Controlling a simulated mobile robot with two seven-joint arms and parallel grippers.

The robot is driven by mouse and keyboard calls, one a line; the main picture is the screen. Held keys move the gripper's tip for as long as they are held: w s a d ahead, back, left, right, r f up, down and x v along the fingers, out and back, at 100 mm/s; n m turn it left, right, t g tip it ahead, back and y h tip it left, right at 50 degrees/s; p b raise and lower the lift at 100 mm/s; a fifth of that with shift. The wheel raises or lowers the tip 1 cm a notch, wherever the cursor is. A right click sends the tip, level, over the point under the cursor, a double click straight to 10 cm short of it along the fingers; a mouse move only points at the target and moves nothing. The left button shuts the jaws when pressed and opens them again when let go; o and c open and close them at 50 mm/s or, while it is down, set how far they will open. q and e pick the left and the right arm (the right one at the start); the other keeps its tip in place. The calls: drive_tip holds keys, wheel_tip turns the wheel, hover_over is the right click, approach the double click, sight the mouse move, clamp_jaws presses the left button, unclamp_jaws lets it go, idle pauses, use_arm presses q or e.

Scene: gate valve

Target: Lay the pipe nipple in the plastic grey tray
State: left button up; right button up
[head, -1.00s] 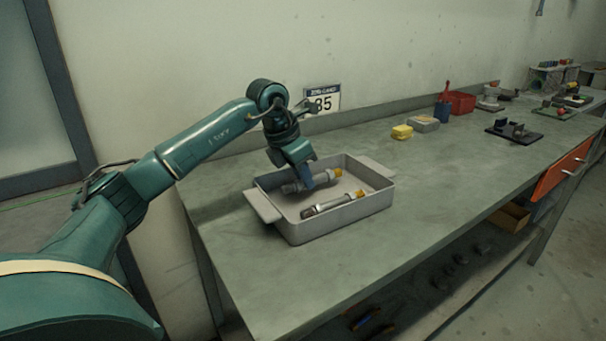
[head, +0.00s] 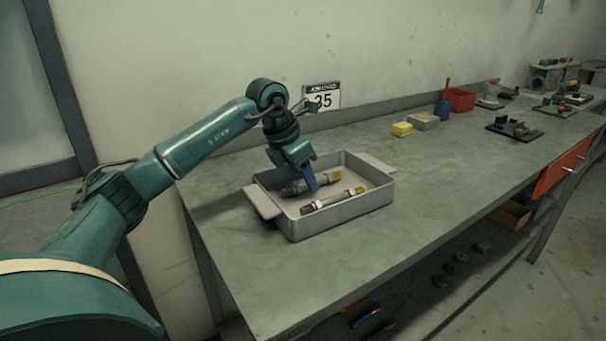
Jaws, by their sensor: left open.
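The plastic grey tray (head: 345,216) sits on the left part of the workbench, with a flat handle at each end. Two similar metal pipe pieces with yellowish ends are inside it. The front pipe nipple (head: 328,202) lies on the tray floor. The rear pipe nipple (head: 296,188) is under my left gripper (head: 309,184), partly hidden by its fingers. My left gripper is open and reaches down into the tray, with its fingers at the rear piece. I cannot tell whether they touch it. My right gripper is out of view.
A yellow sponge-like block (head: 402,130) and a small grey box (head: 424,122) stand toward the back. A red bin (head: 461,100) and a dark fixture (head: 514,131) are farther right. The bench right of the tray is clear. A wall sign (head: 322,97) is behind the arm.

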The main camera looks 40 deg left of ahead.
use_arm(q)
drive_tip(key=p+v, duration=0.1)
drive_tip(key=v, duration=1.2)
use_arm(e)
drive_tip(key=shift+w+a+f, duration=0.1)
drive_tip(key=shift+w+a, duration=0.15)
use_arm(q)
drive_tip(key=shift+s+r, duration=0.1)
